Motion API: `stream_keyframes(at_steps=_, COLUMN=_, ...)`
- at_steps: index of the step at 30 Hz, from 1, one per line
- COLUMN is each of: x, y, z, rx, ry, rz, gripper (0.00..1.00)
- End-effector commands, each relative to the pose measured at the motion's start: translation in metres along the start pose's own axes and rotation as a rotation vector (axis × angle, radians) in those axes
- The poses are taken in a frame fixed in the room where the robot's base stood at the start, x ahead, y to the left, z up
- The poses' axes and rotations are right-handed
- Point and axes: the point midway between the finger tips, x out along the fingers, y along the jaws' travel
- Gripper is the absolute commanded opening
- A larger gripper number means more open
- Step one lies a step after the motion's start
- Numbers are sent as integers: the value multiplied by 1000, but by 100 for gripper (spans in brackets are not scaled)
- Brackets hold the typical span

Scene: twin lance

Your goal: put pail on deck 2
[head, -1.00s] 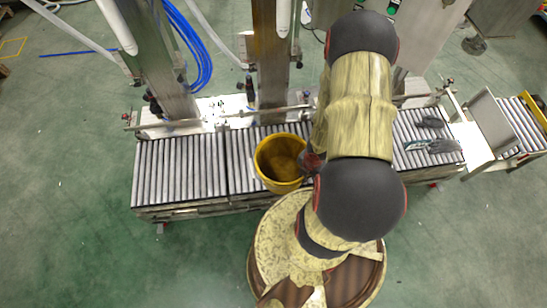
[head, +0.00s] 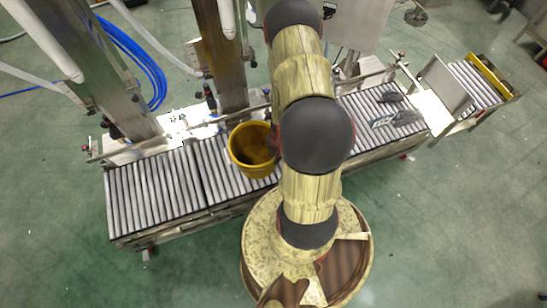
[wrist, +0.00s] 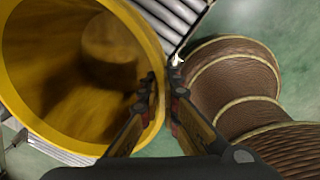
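The pail (head: 252,150) is a yellow, open-topped bucket. In the head view it appears upright over the roller conveyor, left of my arm; I cannot tell whether it touches the rollers. In the wrist view the pail (wrist: 70,75) fills the left side, its open mouth facing the camera. My gripper (wrist: 162,84) is at the pail's right rim, one finger inside the wall and one outside, closed on it. My arm hides the gripper in the head view. No label marks which surface is deck 2.
The roller conveyor (head: 150,195) runs across the picture, with metal columns (head: 225,60) behind it. Dark items (head: 395,118) lie on its right part. A separate roller section with a yellow edge (head: 493,76) stands at far right. Green floor is open in front.

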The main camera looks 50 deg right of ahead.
Motion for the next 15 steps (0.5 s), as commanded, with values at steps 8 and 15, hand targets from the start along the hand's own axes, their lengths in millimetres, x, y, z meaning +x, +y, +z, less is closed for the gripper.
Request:
stream_keyframes(at_steps=8, x=40, y=16, z=20, rx=-1, ry=2, rz=-1, gripper=0)
stream_keyframes(at_steps=15, x=49, y=22, z=26, rx=0, ry=1, rz=0, gripper=0)
